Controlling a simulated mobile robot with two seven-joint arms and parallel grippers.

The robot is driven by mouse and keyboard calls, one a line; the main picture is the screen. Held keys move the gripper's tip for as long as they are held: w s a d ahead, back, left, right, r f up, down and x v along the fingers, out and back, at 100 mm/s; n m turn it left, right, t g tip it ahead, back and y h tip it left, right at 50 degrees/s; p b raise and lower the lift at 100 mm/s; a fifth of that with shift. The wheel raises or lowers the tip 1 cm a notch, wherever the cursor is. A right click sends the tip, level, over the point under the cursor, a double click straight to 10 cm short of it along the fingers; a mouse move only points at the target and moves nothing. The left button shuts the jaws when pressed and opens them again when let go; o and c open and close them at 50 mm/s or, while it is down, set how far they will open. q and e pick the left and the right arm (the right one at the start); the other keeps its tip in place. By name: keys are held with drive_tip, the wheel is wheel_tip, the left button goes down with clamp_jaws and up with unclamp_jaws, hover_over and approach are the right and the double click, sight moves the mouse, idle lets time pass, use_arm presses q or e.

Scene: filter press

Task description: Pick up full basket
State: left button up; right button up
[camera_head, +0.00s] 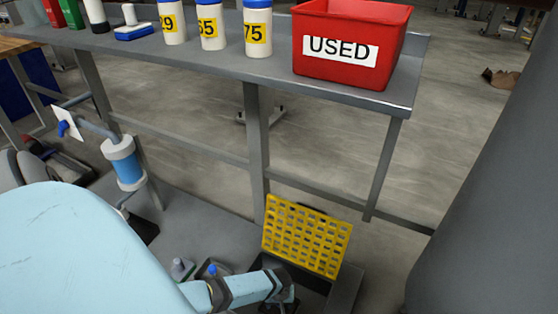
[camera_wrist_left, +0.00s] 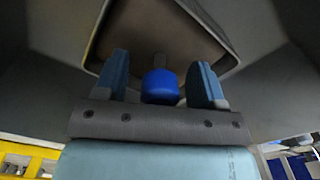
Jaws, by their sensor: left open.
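My left gripper (camera_head: 282,292) reaches over a dark box below the raised yellow grid (camera_head: 307,236) in the head view. In the left wrist view the gripper (camera_wrist_left: 160,66) is open, with a blue rounded knob (camera_wrist_left: 160,85) between its two fingers. A gap shows on each side of the knob. A dark rectangular opening (camera_wrist_left: 232,22) with a grey rim lies beyond the fingers. No basket shows clearly; I cannot tell whether the knob belongs to one. My right gripper is not in view.
A grey bench (camera_head: 420,75) holds a red bin (camera_head: 355,82) marked USED, several numbered white bottles and a blue brush (camera_head: 134,32). Its legs stand behind the yellow grid. A blue cylinder on pipework (camera_head: 125,165) stands at left. A blue-tipped fitting (camera_head: 212,270) sits beside my left arm.

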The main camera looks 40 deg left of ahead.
use_arm(q)
clamp_jaws()
drive_tip(key=shift+r, duration=0.1)
drive_tip(key=shift+r, duration=0.1)
